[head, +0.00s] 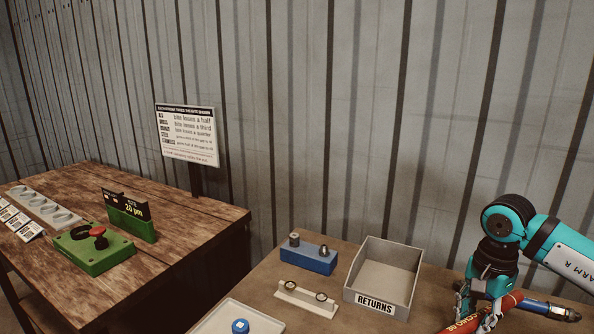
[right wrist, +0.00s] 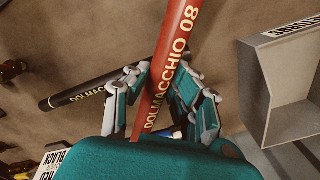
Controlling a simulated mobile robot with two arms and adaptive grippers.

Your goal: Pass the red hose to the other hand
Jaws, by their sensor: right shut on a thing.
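My right gripper (head: 478,308) is at the lower right of the head view, over the bench. It is shut on the red hose (head: 468,325), which runs out past the bottom edge of that view. In the right wrist view the red hose (right wrist: 176,50), with yellow lettering "DOLMACCHIO 08", passes between the two fingers of the right gripper (right wrist: 168,88). The hose's far end is cut off by the top of that view, and its near part is hidden behind my wrist. My left gripper is in neither view.
A black hose (right wrist: 85,93) lies beneath the red one. The grey RETURNS bin (head: 385,271) stands left of my right gripper. A blue block (head: 308,257), a white rack (head: 306,298) and a white tray (head: 262,315) lie farther left. A green crimper (head: 95,252) is on another table.

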